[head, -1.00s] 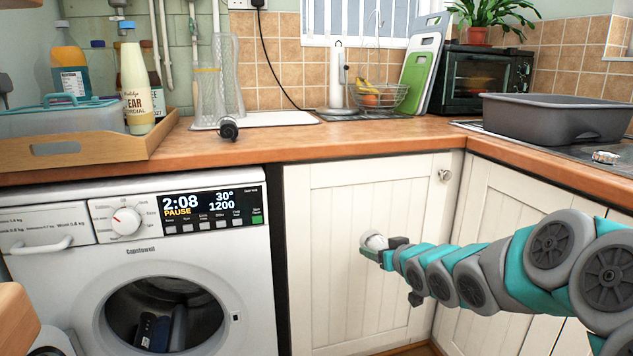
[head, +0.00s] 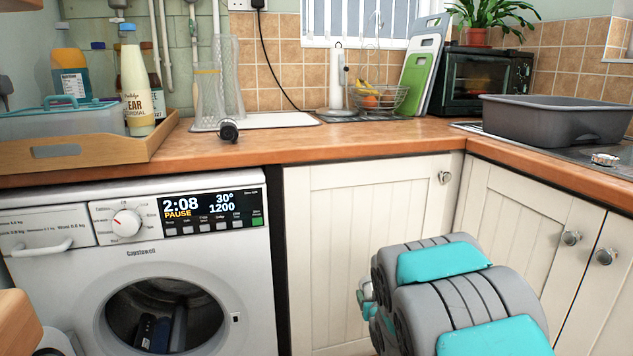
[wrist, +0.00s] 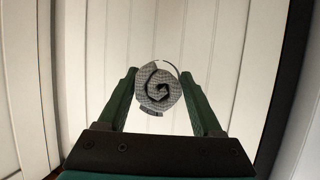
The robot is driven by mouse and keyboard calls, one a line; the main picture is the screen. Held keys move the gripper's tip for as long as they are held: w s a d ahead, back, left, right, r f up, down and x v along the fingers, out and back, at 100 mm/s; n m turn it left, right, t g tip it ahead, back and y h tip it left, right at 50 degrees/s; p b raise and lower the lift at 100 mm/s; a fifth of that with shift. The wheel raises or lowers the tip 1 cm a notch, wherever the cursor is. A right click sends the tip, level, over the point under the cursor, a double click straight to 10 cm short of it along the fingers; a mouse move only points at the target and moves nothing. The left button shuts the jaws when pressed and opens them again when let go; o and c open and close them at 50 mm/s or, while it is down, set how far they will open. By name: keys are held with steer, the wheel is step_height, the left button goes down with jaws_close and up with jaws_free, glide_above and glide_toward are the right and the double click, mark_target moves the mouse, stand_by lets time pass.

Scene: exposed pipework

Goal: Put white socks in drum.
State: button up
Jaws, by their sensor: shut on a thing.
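A rolled bundle of white socks (wrist: 157,92), with a fine grey pattern and a dark spiral fold, sits between the fingers of my gripper (wrist: 159,78) in the wrist view. My gripper is shut on it. In the head view my arm hides nearly all of the gripper and the socks; only a small part shows at the arm's left edge. The washing machine's drum (head: 165,315) is at the lower left, its round opening uncovered, with dark blue and grey items inside. The gripper is to the right of the drum, in front of the white cupboard doors.
The washing machine (head: 140,262) displays PAUSE. White cupboard doors (head: 340,230) with round knobs stand to its right. The wooden worktop (head: 330,140) above holds a tray (head: 90,150) with bottles, a fruit basket and a grey basin (head: 555,118). A wooden edge shows at the far lower left.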

steer(key=shift+d+f, duration=0.2)
steer(key=shift+f, duration=0.15)
steer(key=s+a+f+n+g+y+b, duration=0.1)
steer(key=s+a+y+b, duration=0.2)
steer(key=a, duration=0.8)
steer(key=s+a+f+n+y+b, duration=0.15)
steer(key=s+a+b, duration=0.3)
steer(key=a, duration=0.55)
steer(key=s+a+f+n+g+y+b, duration=0.3)
steer(key=s+a+b, duration=0.4)
steer(key=s+a, duration=0.85)
steer(key=w+a+y+p, duration=0.1)
steer(key=w+a, duration=2.4)
steer(key=w, duration=0.4)
steer(key=shift+a+r+m+p, duration=0.15)
steer(key=shift+a+m+p, duration=0.15)
steer(key=shift+m+p, duration=0.05)
